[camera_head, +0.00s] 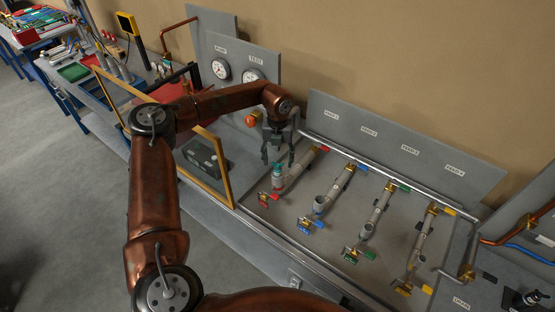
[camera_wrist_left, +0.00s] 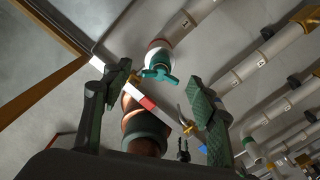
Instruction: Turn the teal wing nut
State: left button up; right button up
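In the left wrist view the open fingers (camera_wrist_left: 162,100) stand on either side of the line to the nut, with nothing held. I cannot tell any contact with the nut. My right gripper is not in view.
Three more pipe runs with blue (camera_head: 304,223), green (camera_head: 359,253) and yellow-tagged valves (camera_head: 403,287) lie to the right on the grey panel. A yellow frame (camera_head: 212,185) and two gauges (camera_head: 221,69) stand to the left. A labelled grey board (camera_head: 400,145) rises behind.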

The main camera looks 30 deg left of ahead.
pick_arm(q)
jog(key=c, duration=1.1)
jog(key=shift+c, duration=0.2)
